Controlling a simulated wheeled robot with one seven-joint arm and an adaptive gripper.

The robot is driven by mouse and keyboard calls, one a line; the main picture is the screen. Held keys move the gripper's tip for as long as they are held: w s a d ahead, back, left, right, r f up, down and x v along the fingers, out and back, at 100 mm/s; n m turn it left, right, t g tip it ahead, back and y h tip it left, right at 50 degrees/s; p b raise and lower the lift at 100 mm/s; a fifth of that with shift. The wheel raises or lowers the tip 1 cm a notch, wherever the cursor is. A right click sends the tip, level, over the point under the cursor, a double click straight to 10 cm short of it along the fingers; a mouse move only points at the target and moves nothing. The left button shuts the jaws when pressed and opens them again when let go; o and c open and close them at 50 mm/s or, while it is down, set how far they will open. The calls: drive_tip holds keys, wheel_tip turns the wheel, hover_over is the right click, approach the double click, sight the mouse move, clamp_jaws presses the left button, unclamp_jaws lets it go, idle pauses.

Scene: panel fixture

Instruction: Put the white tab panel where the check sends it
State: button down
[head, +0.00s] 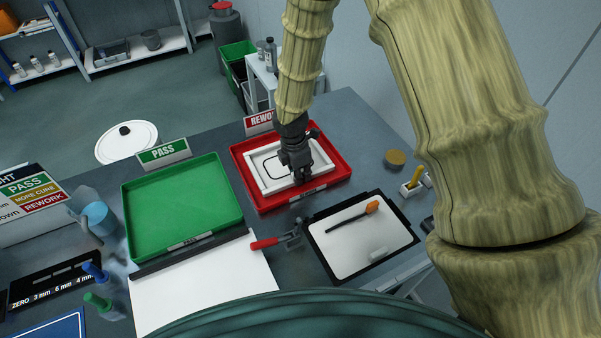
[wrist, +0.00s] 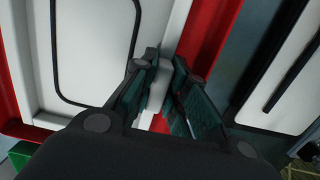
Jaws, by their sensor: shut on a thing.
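The white tab panel (head: 264,173) lies in the red REWORK tray (head: 244,186), with a black rounded outline on its face. In the wrist view the panel (wrist: 95,45) fills the left side, and the red tray wall (wrist: 205,35) runs beside it. My gripper (head: 300,176) is over the panel's right part, with its fingers closed on the panel's white tab (wrist: 157,85). The gripper hides part of the panel's right side in the head view. I cannot tell whether the panel rests fully on the tray floor.
The green PASS tray (head: 184,215) is empty, to the left. A white board (head: 362,240) with an orange-tipped tool lies to the right. A red-handled tool (head: 272,241) and a white sheet (head: 205,285) are nearer. A sign board (head: 32,200) stands at far left.

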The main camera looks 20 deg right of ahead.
drive_tip(key=shift+f, duration=0.1)
drive_tip(key=c, duration=1.4)
unclamp_jaws()
drive_tip(key=shift+c, duration=0.2)
wheel_tip(320, 180, up, 12)
drive_tip(key=a+b, duration=0.1)
drive_tip(key=shift+s+a+b, duration=0.15)
drive_tip(key=shift+a+b, duration=0.05)
drive_tip(key=shift+b, duration=0.2)
